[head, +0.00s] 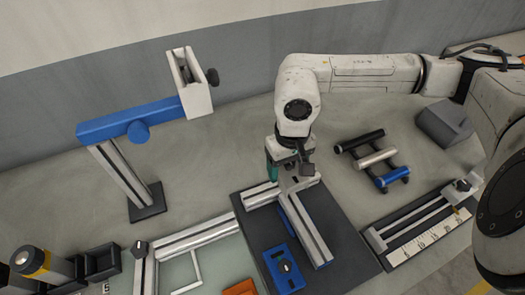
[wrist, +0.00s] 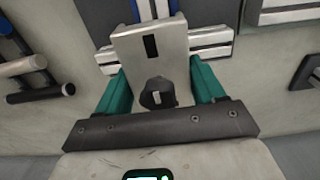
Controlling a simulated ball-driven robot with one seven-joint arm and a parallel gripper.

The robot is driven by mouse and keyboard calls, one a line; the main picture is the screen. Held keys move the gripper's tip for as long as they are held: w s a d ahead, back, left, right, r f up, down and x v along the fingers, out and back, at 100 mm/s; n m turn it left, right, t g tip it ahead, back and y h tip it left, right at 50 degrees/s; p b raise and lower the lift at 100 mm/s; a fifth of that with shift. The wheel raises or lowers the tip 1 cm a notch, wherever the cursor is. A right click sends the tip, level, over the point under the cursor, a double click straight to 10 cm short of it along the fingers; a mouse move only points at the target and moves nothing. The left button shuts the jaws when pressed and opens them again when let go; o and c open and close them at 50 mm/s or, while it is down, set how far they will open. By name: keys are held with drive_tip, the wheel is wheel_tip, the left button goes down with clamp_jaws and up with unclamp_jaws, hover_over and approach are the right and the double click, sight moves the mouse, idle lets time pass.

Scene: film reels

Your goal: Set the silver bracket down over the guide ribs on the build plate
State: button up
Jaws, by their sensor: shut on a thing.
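My gripper (head: 290,172) has teal fingers and is shut on the silver bracket (head: 298,184), above the far end of the dark build plate (head: 345,250). In the wrist view, the bracket (wrist: 180,42) has a dark slot, and a black knob (wrist: 157,94) sits between the teal fingers. Silver rails lie on the plate: a crosswise one (head: 260,196) and a lengthwise one with a blue side (head: 307,236). The bracket overlaps where they meet. I cannot tell which parts are the guide ribs, or whether the bracket touches the plate.
A blue block with a knob (head: 284,268) lies on the plate's near left. A blue-armed stand (head: 125,125) rises at left. Black, silver and blue rollers (head: 375,158) and a ruled slide fixture (head: 425,228) lie right. A grey block (head: 445,122) is farther right.

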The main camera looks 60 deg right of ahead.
drive_tip(key=shift+w+f, duration=0.15)
drive_tip(key=shift+f, duration=0.15)
drive_tip(key=shift+f+b, duration=0.7)
drive_tip(key=shift+f, duration=1.5)
drive_tip(key=shift+b, duration=1.15)
